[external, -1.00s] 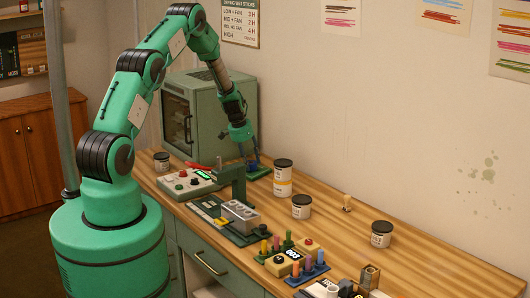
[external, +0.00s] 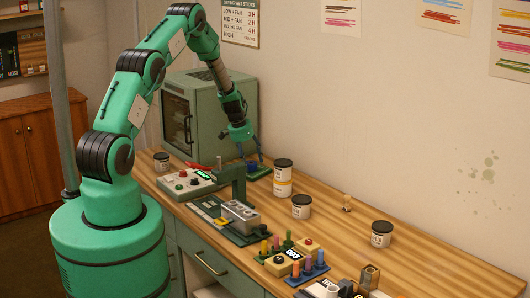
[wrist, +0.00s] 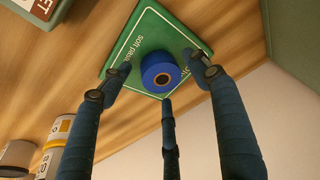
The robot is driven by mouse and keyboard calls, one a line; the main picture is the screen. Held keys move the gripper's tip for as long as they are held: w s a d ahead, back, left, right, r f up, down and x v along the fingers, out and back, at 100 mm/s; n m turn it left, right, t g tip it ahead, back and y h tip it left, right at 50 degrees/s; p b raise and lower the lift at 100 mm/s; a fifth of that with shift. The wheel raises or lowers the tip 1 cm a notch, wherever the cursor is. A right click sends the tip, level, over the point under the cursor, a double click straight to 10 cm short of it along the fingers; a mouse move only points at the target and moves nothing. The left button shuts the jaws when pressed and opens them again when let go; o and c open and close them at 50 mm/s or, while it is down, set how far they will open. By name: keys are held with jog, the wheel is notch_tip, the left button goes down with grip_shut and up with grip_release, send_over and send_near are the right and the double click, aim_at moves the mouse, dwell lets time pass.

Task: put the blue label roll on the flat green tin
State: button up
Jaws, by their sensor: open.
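The blue label roll (wrist: 160,74) lies on the flat green tin (wrist: 120,62), near its middle, in the wrist view. In the external view the blue roll (external: 252,163) shows small on the green tin (external: 262,172), partly hidden by the fingers. My gripper (wrist: 161,90) has three dark fingers spread around the roll, with gaps between them and the roll. In the external view my gripper (external: 249,155) points down just above the tin. It is open and holds nothing.
Stacked jars (external: 283,178) stand close to the right of the tin. The green cabinet (external: 205,105) stands behind it. A control box (external: 190,183) and a green stand (external: 233,185) are nearer the front. The table's right back part has free room.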

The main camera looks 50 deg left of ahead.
jog(key=v, duration=1.2)
jog(key=shift+d+r, duration=0.1)
dwell(0.8)
jog(key=s+d+r, duration=0.4)
jog(key=d+r, duration=0.4)
jog(key=r, duration=0.2)
jog(key=s+d+r+t, duration=0.1)
jog(key=s+d+r, duration=0.3)
jog(key=d+r, duration=0.45)
jog(key=s+d+r, duration=0.4)
jog(key=d+r, duration=0.3)
jog(key=r, duration=0.3)
jog(key=s+d+r, duration=0.4)
jog(key=s+d, duration=0.1)
jog(key=s, duration=0.3)
jog(key=s+d+r, duration=0.4)
jog(key=s+d, duration=0.1)
jog(key=s, duration=0.2)
jog(key=s+d, duration=0.2)
jog(key=s, duration=0.6)
jog(key=s+d+t, duration=0.1)
jog(key=s+d, duration=0.2)
jog(key=s, duration=0.5)
jog(key=shift+s+f, duration=0.2)
jog(key=shift+d+f, duration=0.1)
